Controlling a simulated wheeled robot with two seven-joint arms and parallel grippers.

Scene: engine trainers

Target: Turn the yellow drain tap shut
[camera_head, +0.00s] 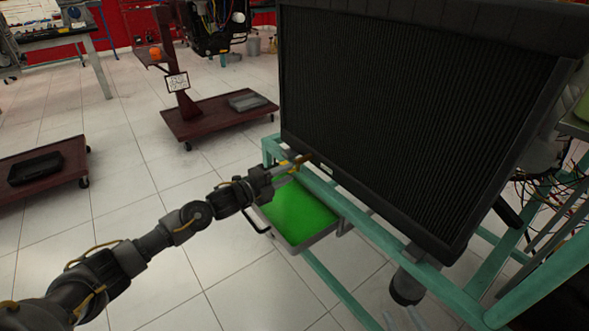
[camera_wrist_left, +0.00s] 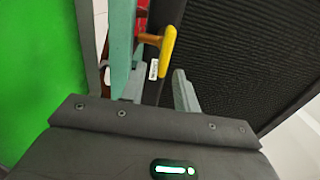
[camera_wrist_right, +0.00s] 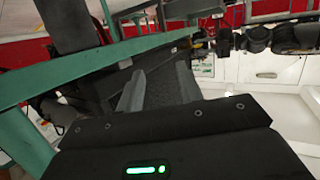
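The yellow drain tap (camera_wrist_left: 168,48) shows in the left wrist view as a yellow handle on a brassy stem, beside the black radiator (camera_wrist_left: 240,50). In the head view it is small and partly hidden by my left gripper (camera_head: 284,170), at the radiator's lower left corner. My left gripper (camera_wrist_left: 160,88) is open, its fingers pointing at the tap; the handle lies just beyond the fingertips, roughly in line with the gap. Contact cannot be told. My right gripper (camera_wrist_right: 158,84) is open and empty, pointing at the engine stand's frame.
A green-filled tray (camera_head: 298,214) sits below the tap. The teal stand frame (camera_head: 345,205) runs under the radiator (camera_head: 410,110). A dark red wheeled stand (camera_head: 215,115) is behind to the left.

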